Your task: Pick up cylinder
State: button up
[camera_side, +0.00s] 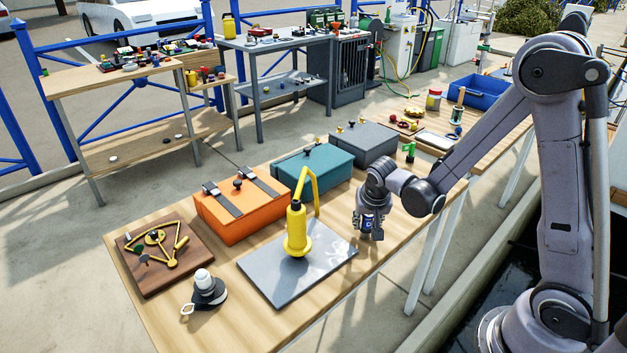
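My gripper (370,236) points down at the right of the grey plate, low over the wooden bench (400,240). It is small and dark here; I cannot tell whether its fingers are open or shut, and I see nothing clearly held. No single thing is plainly the cylinder. A small round can with a red band (433,99) stands upright at the far end of the bench. A dark-and-tan upright cylindrical thing (457,113) stands to its right. A yellow pump-like body (297,235) with a bent handle stands on the grey plate (275,277), left of my gripper.
An orange box (243,213), a teal box (313,167) and a grey box (363,142) line the bench's back edge. A small green object (409,151) stands behind my arm. A wooden board (165,258) and a black-and-white fitting (205,289) are at the left. A blue tray (480,92) is far right.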

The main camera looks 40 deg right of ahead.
grip_shut()
jog(key=shift+r, duration=0.1)
